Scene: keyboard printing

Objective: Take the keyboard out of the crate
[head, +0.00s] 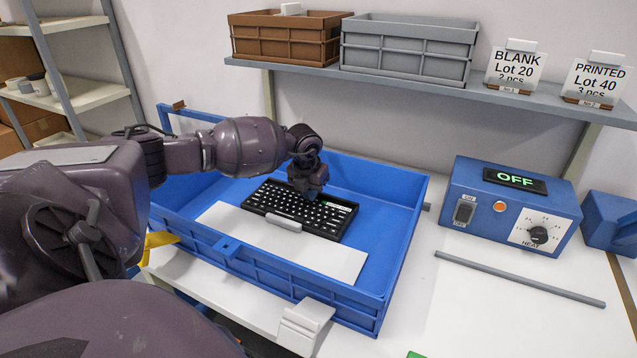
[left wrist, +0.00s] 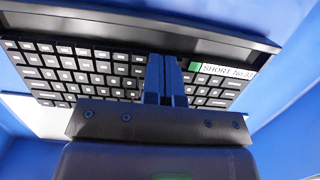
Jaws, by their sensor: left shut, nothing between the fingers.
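The black keyboard (head: 297,209) with white-marked keys lies inside the blue crate (head: 400,230), near its middle, with a white panel (head: 330,255) beside it on the near side. My left gripper (head: 308,184) is over the keyboard's far part. In the left wrist view the gripper fingers (left wrist: 166,78) are shut together with nothing between them, in front of the keyboard (left wrist: 90,75). A label reading "SHORT No" with a green patch (left wrist: 222,70) shows on the keyboard. I cannot tell whether the fingers touch the keys. My right gripper is not in view.
A blue heater box (head: 513,208) reading OFF stands right of the crate, with a grey rod (head: 520,279) on the white table before it. A shelf (head: 430,83) above holds a brown crate (head: 287,40), a grey crate (head: 408,48) and two signs. The crate walls surround the keyboard.

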